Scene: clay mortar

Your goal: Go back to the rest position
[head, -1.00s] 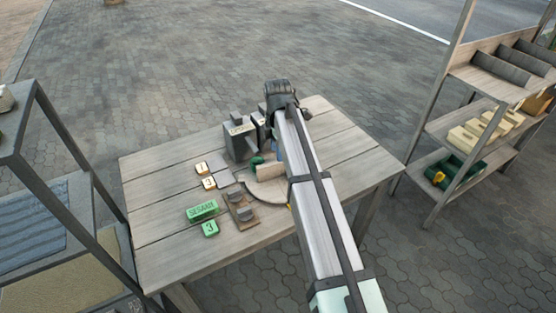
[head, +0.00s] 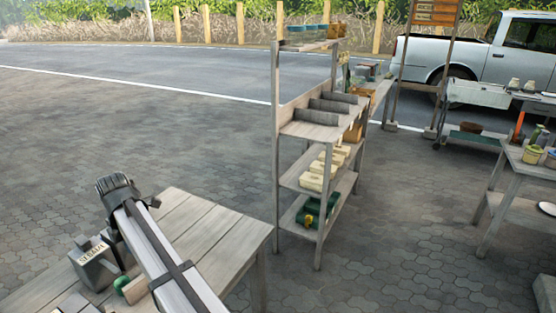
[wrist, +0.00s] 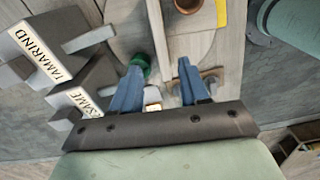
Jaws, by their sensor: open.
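My gripper (wrist: 158,88) is open in the wrist view, its two blue fingers apart with nothing held between them. It hangs over the wooden table (head: 200,235). A dark grey box labelled TAMARIND (wrist: 72,70) and another labelled SESAME (wrist: 75,97) stand left of the fingers. The SESAME box also shows in the head view (head: 95,262), left of my arm. A green rounded thing (wrist: 141,62) lies just beyond the left finger. In the head view my arm reaches over the table from the bottom, and the fingers are hidden.
A shelf rack (head: 318,132) stands right of the table, with grey troughs, pale blocks and a green container (head: 318,210). Another table (head: 515,170) with jars is at the far right. Open paving lies behind the table. A white pickup (head: 480,55) stands further back.

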